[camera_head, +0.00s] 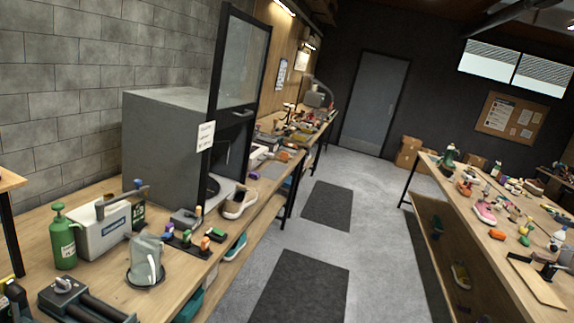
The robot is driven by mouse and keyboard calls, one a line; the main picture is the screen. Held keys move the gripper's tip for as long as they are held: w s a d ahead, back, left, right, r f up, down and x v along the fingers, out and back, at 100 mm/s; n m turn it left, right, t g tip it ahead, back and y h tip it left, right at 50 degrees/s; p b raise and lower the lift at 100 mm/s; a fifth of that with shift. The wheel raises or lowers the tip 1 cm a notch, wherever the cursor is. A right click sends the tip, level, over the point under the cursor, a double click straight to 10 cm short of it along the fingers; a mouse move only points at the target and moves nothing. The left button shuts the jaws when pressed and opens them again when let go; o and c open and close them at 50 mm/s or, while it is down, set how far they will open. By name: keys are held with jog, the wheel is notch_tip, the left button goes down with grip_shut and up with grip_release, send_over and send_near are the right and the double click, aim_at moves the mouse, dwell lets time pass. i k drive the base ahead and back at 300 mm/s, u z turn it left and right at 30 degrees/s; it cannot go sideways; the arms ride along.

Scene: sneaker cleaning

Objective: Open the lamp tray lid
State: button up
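I cannot pick out a lamp tray or its lid for sure in this view. A large grey cabinet (160,150) stands on the left bench, with a tall black-framed glass door (242,65) at its front. A white box-shaped device (100,232) with a handle on top sits nearer on the same bench. A dark device (85,303) with rounded bars lies at the lower left, cut by the frame edge. My gripper does not show.
A cluttered right bench (500,262) stands opposite. The concrete aisle between them is clear, with dark floor mats (300,290). A closed door (374,103) is at the back.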

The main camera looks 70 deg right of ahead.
aim_at(258, 152)
jog(key=z, duration=1.95)
jog(key=i, duration=1.5)
jog(key=z, duration=0.3)
jog(key=i, duration=2.35)
jog(key=u, duration=0.2)
